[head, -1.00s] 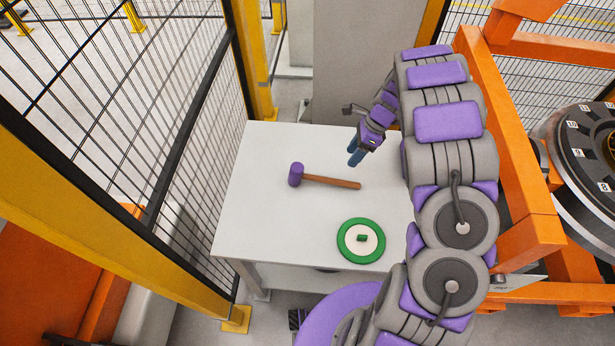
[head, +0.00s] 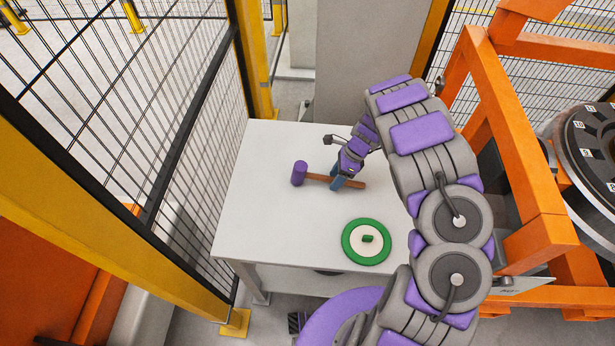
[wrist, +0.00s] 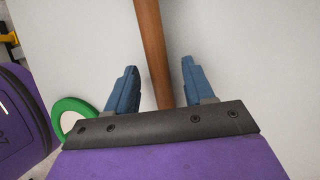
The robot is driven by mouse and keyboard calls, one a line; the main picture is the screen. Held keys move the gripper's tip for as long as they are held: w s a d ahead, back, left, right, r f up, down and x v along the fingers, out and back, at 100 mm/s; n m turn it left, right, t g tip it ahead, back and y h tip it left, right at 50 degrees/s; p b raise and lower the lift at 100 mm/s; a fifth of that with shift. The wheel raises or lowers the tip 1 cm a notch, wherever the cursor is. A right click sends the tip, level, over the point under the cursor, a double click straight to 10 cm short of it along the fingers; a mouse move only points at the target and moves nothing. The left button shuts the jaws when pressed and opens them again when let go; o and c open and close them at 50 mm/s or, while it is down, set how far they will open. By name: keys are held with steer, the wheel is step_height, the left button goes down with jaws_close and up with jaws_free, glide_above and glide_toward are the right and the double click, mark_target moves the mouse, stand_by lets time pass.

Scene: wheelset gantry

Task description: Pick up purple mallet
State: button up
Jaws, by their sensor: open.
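The purple mallet lies on the white table, its purple head (head: 299,173) to the left and its brown wooden handle (head: 318,177) pointing right. My gripper (head: 341,182) is over the handle, towards its right part. In the wrist view the handle (wrist: 152,50) runs between the two blue fingers of my gripper (wrist: 158,85), with a gap on each side. The fingers are open and hold nothing. The mallet's head is out of the wrist view. I cannot tell exactly how far the fingertips are above the tabletop.
A green and white disc (head: 347,250) lies on the white table (head: 250,215) nearer to me, below the handle. A wire mesh fence (head: 120,130) stands along the left. An orange frame (head: 515,150) stands to the right. The left part of the tabletop is clear.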

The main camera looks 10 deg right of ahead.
steer(key=shift+d+f, duration=0.15)
steer(key=shift+d, duration=0.45)
steer(key=shift+c, duration=1.2)
steer(key=shift+a, duration=0.45)
steer(key=c, duration=0.6)
jaws_close()
steer(key=shift+d, duration=0.1)
